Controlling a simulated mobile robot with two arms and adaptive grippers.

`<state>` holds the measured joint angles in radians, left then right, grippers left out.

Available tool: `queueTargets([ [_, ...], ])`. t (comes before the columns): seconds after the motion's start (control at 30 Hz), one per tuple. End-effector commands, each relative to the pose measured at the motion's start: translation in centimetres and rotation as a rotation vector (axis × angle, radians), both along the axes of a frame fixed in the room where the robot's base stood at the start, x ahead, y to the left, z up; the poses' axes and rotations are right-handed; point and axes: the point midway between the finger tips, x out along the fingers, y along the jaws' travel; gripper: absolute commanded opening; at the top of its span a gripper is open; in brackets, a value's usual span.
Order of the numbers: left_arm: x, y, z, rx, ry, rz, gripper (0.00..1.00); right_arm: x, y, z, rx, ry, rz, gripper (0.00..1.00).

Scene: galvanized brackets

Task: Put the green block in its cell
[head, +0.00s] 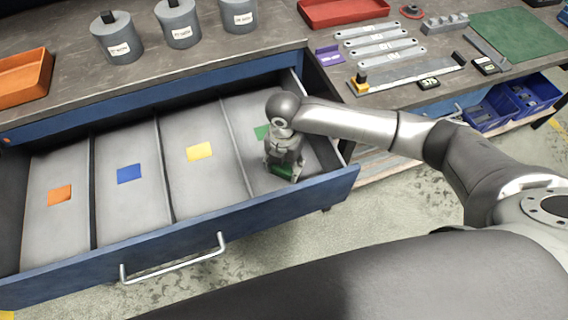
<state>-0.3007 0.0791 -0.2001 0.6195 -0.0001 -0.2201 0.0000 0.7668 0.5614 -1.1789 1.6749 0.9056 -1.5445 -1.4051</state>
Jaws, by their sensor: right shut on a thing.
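The green block (283,170) shows partly in the head view, low between the fingers of my right gripper (284,174). The right gripper is shut on it and reaches down into the rightmost cell of the open drawer (180,227). That cell has a green marker (262,132) on its floor, partly hidden behind my wrist. I cannot tell whether the block touches the cell floor. My left gripper is not in view.
The other cells are empty, with an orange marker (60,195), a blue marker (129,174) and a yellow marker (199,152). Thin dividers and the drawer walls bound the cells. Grey weights (117,38), an orange tray (24,77) and flat metal bars (380,38) lie on the bench.

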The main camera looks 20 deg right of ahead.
Motion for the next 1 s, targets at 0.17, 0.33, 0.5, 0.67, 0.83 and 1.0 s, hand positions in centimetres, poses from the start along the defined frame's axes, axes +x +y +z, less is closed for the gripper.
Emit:
queueTargets([
  [0.17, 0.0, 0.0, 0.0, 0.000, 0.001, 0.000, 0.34, 0.0, 0.0, -0.2, 0.000, 0.001, 0.000, 0.69],
  [0.33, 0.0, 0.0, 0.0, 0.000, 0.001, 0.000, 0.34, 0.0, 0.0, -0.2, 0.000, 0.001, 0.000, 0.75],
  [0.5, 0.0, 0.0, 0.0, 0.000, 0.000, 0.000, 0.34, 0.0, 0.0, -0.1, 0.001, 0.001, 0.000, 0.75],
  [0.67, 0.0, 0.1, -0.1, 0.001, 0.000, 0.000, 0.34, 0.1, 0.1, 0.9, 0.002, -0.002, 0.001, 0.75],
  [0.83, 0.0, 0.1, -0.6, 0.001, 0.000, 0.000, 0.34, 0.1, 0.1, 4.0, 0.003, -0.004, 0.002, 0.75],
  [1.0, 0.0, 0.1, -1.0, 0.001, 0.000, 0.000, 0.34, 0.1, 0.0, 7.7, 0.002, -0.004, 0.001, 0.75],
])
